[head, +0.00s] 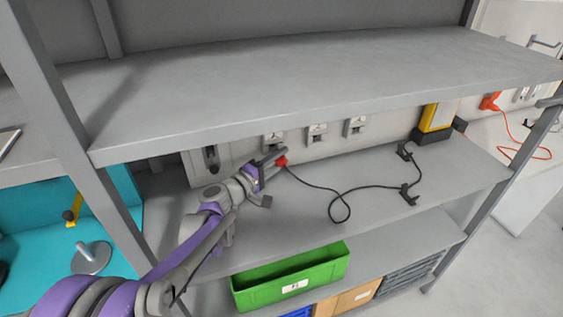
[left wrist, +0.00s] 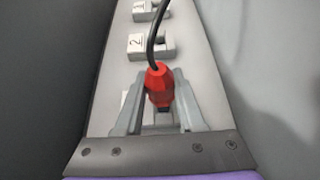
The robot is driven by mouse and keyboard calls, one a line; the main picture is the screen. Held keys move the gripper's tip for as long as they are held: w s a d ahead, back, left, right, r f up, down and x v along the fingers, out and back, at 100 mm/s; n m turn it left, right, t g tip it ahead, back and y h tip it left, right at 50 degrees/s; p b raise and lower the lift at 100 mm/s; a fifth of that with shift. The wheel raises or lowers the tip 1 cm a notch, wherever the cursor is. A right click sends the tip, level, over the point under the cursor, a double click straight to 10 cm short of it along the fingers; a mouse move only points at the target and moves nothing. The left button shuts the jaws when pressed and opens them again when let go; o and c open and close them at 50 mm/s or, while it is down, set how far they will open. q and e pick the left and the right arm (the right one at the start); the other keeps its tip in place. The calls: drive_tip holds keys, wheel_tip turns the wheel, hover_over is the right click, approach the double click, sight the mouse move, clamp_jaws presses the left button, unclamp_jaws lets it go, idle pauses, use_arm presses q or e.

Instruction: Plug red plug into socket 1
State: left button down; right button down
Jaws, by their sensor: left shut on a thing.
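The red plug (head: 282,161) is held in my left gripper (head: 273,159) just in front of the leftmost socket (head: 272,142) on the wall panel under the shelf. In the left wrist view the red plug (left wrist: 157,82) sits between the two grey fingers of the left gripper (left wrist: 160,92), with its black cable (left wrist: 152,45) running away from it. A socket labelled 2 (left wrist: 136,43) shows beyond it. The socket nearest the fingers is mostly hidden; its number cannot be read. I cannot tell whether the plug touches it. My right gripper is not in view.
The cable (head: 333,190) loops over the lower shelf (head: 440,165) to black clips (head: 409,194). The upper shelf (head: 300,70) hangs close above. A grey switch box (head: 211,158) is left of the sockets, a yellow-black device (head: 435,122) right. A green crate (head: 290,278) stands below.

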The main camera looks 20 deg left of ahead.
use_arm(q)
drive_tip(key=shift+w+a+p, duration=0.3)
drive_tip(key=shift+w+a, duration=0.45)
drive_tip(key=shift+w, duration=0.35)
idle(2.3)
unclamp_jaws()
idle(0.6)
drive_tip(key=shift+s, duration=0.1)
drive_tip(key=s+a, duration=0.1)
drive_tip(key=s, duration=0.6)
drive_tip(key=shift+a, duration=0.3)
idle(0.4)
idle(0.4)
